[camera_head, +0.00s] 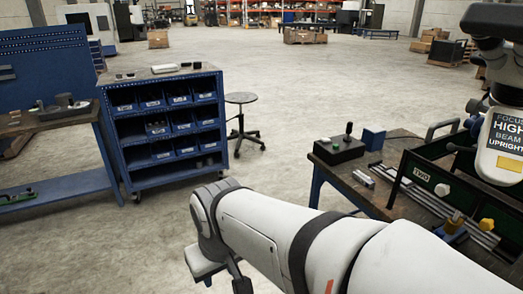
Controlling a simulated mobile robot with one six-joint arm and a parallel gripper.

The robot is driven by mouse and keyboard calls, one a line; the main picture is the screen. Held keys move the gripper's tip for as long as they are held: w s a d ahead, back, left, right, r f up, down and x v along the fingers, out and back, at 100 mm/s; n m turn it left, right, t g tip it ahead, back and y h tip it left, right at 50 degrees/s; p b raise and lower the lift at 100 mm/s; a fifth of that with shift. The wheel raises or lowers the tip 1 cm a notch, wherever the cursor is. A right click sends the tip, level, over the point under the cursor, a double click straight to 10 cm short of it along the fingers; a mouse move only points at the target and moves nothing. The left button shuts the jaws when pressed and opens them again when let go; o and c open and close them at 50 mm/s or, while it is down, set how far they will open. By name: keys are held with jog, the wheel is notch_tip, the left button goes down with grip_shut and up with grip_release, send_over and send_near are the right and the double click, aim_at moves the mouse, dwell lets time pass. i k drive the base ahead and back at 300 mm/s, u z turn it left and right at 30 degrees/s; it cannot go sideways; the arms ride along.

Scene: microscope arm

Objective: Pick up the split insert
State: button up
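I cannot say for sure which thing is the split insert. A small grey metal block (363,179) lies on the right workbench, left of a dark green tray marked "TWO" (422,174); it is too small to tell whether it is split. Small dark and pale pieces also lie on top of the blue cart (140,73). My white arm crosses the lower middle of the picture, its wrist over the floor between cart and bench. My gripper's fingertips do not show, so whether it holds anything is hidden.
A black control box with a joystick (339,149) and a blue block (373,139) stand on the right bench (402,134). A labelled microscope head (502,145) overhangs the tray. A stool (241,99) stands beside the cart. A blue bench (62,123) is at left. The middle floor is clear.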

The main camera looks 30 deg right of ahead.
aim_at(363, 179)
jog(key=i, duration=2.1)
jog(key=z, duration=3.2)
jog(key=i, duration=1)
